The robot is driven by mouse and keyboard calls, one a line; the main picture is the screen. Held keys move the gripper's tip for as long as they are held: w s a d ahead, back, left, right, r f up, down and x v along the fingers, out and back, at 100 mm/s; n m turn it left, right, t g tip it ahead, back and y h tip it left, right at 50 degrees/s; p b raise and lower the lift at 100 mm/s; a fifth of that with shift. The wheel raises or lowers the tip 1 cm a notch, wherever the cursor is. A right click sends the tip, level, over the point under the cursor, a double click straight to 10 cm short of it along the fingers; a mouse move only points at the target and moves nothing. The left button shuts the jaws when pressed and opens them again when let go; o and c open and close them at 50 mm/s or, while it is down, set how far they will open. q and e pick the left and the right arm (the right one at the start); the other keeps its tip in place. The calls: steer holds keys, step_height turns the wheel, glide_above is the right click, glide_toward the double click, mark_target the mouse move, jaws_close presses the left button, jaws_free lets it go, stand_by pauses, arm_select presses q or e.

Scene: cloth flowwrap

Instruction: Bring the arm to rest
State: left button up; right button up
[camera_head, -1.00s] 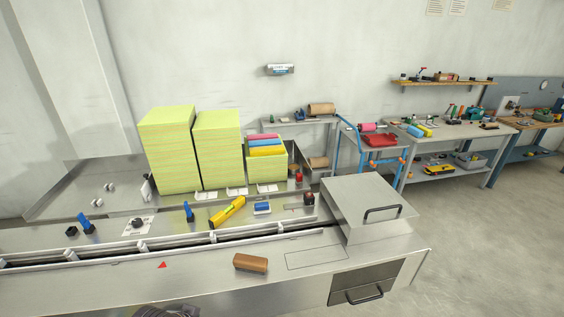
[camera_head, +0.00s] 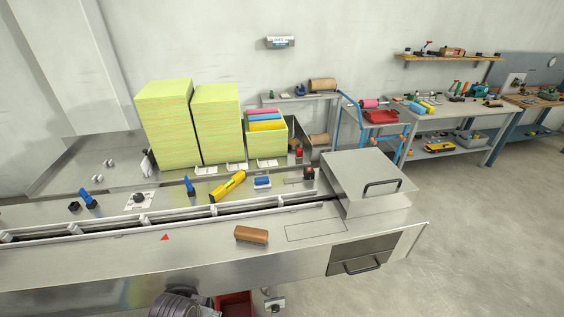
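Neither of my grippers shows in the head view, and no arm that I can clearly make out is over the machine. A dark rounded object (camera_head: 175,304) is cut off by the bottom edge; I cannot tell what it is. A brown block (camera_head: 251,235) lies on the steel front deck of the wrapping machine (camera_head: 110,262). Nothing is seen touching it.
Two tall yellow-green stacks (camera_head: 166,125) (camera_head: 217,125) stand behind the rail. A smaller box (camera_head: 267,147) holds coloured cloths. A yellow tool (camera_head: 228,187) lies in front. A steel hood (camera_head: 368,182) is at the right end. A red bin (camera_head: 234,304) is below. Floor at right is clear.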

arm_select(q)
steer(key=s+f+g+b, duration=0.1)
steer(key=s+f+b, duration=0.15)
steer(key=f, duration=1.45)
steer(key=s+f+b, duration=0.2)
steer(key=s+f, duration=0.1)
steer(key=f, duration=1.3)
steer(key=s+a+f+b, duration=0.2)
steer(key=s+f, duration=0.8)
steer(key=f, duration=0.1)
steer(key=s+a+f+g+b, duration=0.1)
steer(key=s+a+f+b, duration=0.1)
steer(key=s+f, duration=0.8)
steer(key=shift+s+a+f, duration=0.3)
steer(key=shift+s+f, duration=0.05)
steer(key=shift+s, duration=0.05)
